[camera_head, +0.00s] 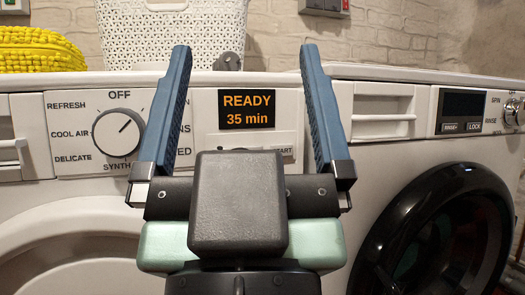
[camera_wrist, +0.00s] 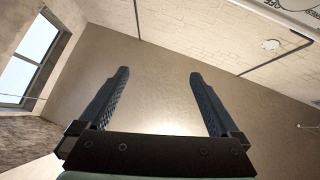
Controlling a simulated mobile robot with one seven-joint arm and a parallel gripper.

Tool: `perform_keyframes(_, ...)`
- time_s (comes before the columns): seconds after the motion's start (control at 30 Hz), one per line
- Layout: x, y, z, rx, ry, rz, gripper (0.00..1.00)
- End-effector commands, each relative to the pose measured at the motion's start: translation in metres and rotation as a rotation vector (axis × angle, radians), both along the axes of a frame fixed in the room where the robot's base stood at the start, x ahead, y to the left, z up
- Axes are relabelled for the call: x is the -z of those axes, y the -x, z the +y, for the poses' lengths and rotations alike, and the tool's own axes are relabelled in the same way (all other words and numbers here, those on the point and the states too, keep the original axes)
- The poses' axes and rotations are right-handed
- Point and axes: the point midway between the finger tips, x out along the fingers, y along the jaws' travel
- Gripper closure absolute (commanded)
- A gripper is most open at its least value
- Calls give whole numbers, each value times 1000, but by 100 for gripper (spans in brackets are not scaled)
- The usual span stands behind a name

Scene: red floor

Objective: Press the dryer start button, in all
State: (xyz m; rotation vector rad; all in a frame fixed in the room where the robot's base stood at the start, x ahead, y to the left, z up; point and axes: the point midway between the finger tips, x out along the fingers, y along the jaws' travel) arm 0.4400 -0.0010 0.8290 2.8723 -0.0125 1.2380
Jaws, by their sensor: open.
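The white dryer (camera_head: 205,105) is in front of me in the head view. Its display (camera_head: 247,109) reads "READY 35 min" in orange. Left of it is a round program dial (camera_head: 119,132) with labels around it. Below the display, a strip with the letters "START" (camera_head: 283,149) shows partly; the button itself is mostly hidden behind my gripper. My gripper (camera_head: 244,50) is open and empty, its two blue fingers framing the display. In the wrist view my gripper (camera_wrist: 159,73) is also open, with nothing between the fingers.
A second machine with a round black door (camera_head: 440,235) and a small dark screen (camera_head: 463,107) stands at right. A white basket (camera_head: 150,35) and a yellow knitted thing (camera_head: 35,50) sit on top. The wrist view shows a window (camera_wrist: 22,70) and brick wall (camera_wrist: 190,40).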

Motion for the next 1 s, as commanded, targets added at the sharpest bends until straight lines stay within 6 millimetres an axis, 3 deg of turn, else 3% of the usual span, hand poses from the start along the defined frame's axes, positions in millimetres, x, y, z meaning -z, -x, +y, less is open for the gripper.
perform_keyframes(0.07,0,0,0,0,0,0,18)
perform_keyframes(0.5,0,0,0,0,0,0,97)
perform_keyframes(1.0,0,0,0,0,0,0,100)
